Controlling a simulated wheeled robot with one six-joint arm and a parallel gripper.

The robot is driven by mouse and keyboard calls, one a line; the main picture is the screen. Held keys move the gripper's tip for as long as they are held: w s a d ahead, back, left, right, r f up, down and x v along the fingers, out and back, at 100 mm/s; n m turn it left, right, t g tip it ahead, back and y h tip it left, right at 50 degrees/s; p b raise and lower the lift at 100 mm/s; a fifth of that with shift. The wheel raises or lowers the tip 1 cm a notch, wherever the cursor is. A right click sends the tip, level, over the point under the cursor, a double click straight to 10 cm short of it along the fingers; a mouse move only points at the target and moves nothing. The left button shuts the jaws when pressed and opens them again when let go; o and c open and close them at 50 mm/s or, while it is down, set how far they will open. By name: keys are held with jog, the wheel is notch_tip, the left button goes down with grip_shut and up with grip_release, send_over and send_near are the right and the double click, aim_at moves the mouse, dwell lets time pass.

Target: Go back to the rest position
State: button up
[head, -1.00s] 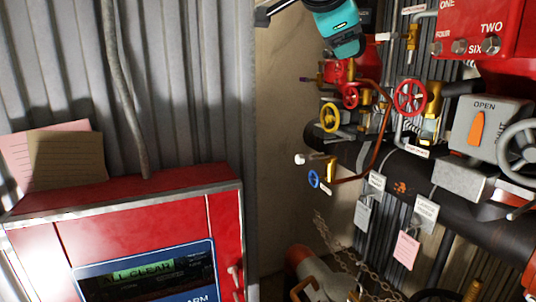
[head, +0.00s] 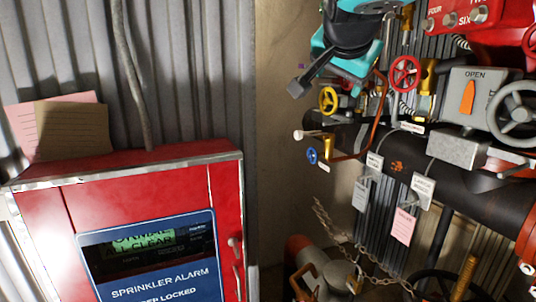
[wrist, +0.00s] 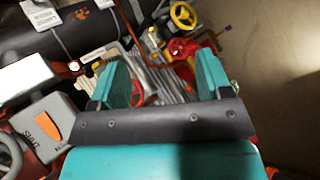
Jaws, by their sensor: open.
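My gripper (wrist: 163,82) shows in the wrist view with its two teal fingers spread wide apart and nothing between them. In the head view my teal and dark grey gripper (head: 318,66) hangs at the top, in front of the pipework and left of the red handwheel (head: 404,73). It hides part of the valves behind it. In the wrist view the red handwheel and a yellow handwheel (wrist: 183,15) lie beyond the fingers. I cannot tell how far they are from the fingertips.
A red sprinkler alarm cabinet (head: 140,178) stands at left. A grey box with an orange OPEN lever (head: 467,97) and a thick black pipe (head: 460,180) fill the right. A chain (head: 340,243) hangs low. The bare wall (head: 280,180) between is clear.

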jog(key=s+d+f+n+g+y+b, duration=0.1)
jog(key=s+f+n, duration=0.15)
jog(key=f, duration=0.35)
jog(key=s+d+f+n+g+y+b, duration=0.1)
jog(key=s+f+n+g+b, duration=0.15)
jog(key=f, duration=0.35)
jog(key=s+f+n+g+y+b, duration=0.2)
jog(key=s+f+n, duration=0.3)
jog(key=s+f, duration=0.4)
jog(key=s+f+n+g+y+b, duration=0.2)
jog(key=s+f+n+g, duration=0.3)
jog(key=s+f, duration=0.5)
jog(key=s, duration=0.5)
jog(key=shift+s+f+b, duration=0.25)
jog(key=shift+b, duration=0.05)
